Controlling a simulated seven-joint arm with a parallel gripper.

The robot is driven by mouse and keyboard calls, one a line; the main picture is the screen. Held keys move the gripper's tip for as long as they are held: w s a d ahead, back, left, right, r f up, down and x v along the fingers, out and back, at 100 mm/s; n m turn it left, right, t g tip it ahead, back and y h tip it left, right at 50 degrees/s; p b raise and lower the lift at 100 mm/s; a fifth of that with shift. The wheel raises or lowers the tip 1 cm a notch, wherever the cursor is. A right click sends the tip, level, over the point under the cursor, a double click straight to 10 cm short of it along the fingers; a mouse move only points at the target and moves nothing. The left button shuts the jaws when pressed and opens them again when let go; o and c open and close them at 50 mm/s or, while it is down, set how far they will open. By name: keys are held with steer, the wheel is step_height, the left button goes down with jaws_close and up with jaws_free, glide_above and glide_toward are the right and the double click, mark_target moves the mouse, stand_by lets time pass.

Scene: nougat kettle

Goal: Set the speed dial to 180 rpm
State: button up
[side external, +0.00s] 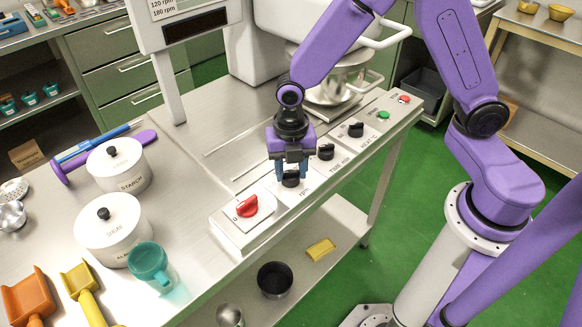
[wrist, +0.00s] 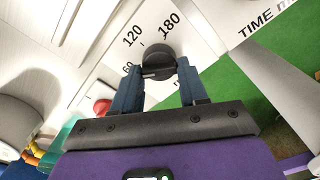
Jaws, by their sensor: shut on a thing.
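The black speed dial (side external: 291,181) sits on the sloped front panel, with its plate partly hidden by my gripper. In the wrist view the dial (wrist: 159,60) is beside the printed marks 120 and 180 (wrist: 168,25), with a partly hidden 60 at lower left. My gripper (side external: 290,172) points down over the dial. Its blue fingers (wrist: 160,82) are shut on the dial, one on each side. A thin pale line crosses the dial's grip, but I cannot tell which mark it points to.
A red knob (side external: 248,206) is left of the dial. The time dial (side external: 325,152), heat dial (side external: 356,130), green button (side external: 383,115) and red button (side external: 404,99) run up to the right. White lidded pots (side external: 108,230) and a teal mug (side external: 149,262) stand left.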

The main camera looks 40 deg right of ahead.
mark_target(289, 171)
steer(key=m, duration=0.6)
steer(key=shift+w, duration=0.1)
steer(key=m, duration=1)
steer(key=shift+w+m, duration=0.15)
steer(key=shift+m, duration=0.25)
steer(key=m, duration=0.6)
steer(key=o, duration=1.1)
step_height(289, 171, up, 18)
steer(key=shift+f, duration=0.25)
